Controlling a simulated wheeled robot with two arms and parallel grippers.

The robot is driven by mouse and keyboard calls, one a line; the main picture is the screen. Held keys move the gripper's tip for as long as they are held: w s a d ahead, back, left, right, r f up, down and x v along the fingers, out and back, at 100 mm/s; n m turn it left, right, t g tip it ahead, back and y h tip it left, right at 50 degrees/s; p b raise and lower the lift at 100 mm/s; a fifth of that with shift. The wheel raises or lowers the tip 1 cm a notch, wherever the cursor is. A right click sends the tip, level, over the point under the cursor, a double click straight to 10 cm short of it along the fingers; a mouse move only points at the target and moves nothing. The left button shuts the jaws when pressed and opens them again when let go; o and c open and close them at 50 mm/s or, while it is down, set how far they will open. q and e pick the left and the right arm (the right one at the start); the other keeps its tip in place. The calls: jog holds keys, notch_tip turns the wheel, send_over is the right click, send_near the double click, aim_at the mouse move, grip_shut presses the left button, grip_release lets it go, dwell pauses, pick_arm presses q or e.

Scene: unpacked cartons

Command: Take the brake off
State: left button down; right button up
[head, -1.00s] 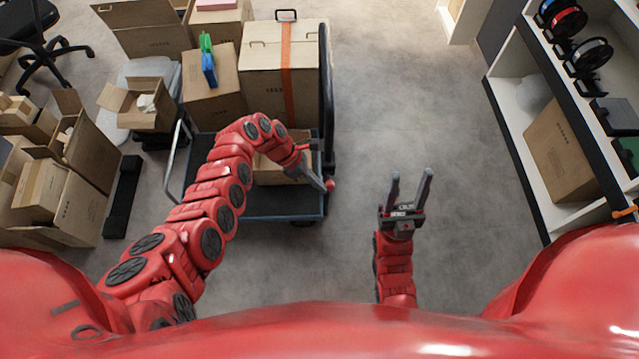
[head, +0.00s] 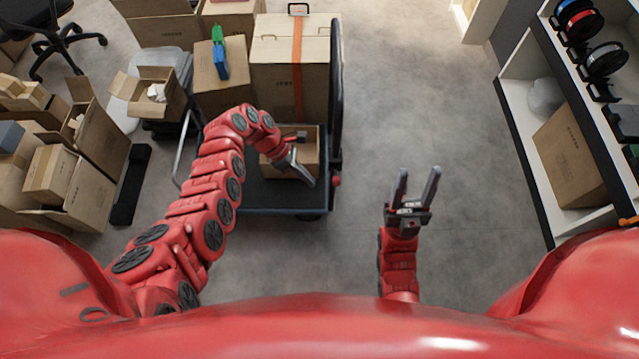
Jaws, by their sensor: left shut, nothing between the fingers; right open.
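A dark flatbed cart (head: 265,198) stands left of centre with cartons on it. A small red knob (head: 336,181) shows at the cart's right edge, below the upright black frame (head: 336,95); I take it for the brake, but its lever is too small to read. My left gripper (head: 312,184) is shut and empty, over the deck's right part, a little left of the knob and apart from it. My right gripper (head: 415,172) is open and empty, over bare floor right of the cart.
The cart carries a large carton with an orange strap (head: 297,70) and a small carton (head: 304,150) partly behind my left arm. Open cartons (head: 90,205) crowd the left. A shelf (head: 530,165) with spools stands right. The floor (head: 425,95) between is clear.

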pick_arm(q)
jog(key=v, duration=0.2)
jog(key=w+v, duration=0.1)
jog(key=v, duration=0.2)
jog(key=shift+a+f, duration=0.1)
jog(key=shift+a, duration=0.05)
